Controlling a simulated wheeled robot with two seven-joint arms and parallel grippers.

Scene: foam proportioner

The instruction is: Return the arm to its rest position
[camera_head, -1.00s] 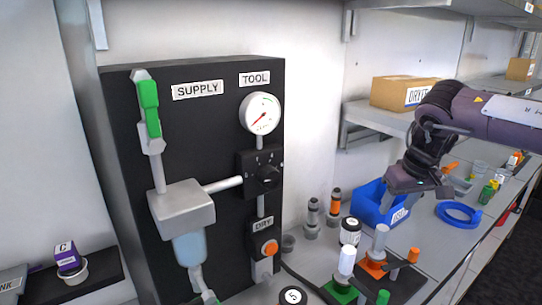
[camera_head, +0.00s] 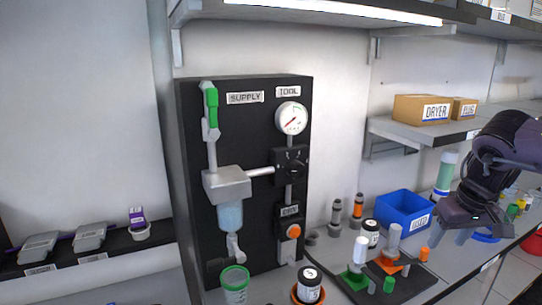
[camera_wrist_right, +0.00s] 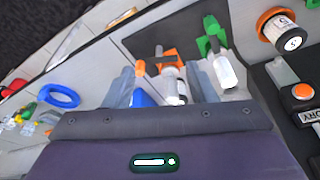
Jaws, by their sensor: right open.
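My right arm (camera_head: 500,160) comes in from the right edge in the head view. My right gripper (camera_head: 456,234) points down over the right part of the bench, in front of and beside the blue bin (camera_head: 403,209). Its two fingers are apart. In the right wrist view the fingers (camera_wrist_right: 164,84) are spread with no object held between them. Beyond them lie a tool with an orange part (camera_wrist_right: 158,62) and a white-and-green fitting (camera_wrist_right: 222,68). My left gripper is not in view.
A black panel (camera_head: 262,180) with gauge (camera_head: 291,118) and green-handled valve (camera_head: 211,107) stands in the middle. Fittings and jars crowd the bench before it. A blue ring (camera_wrist_right: 59,95) lies nearby.

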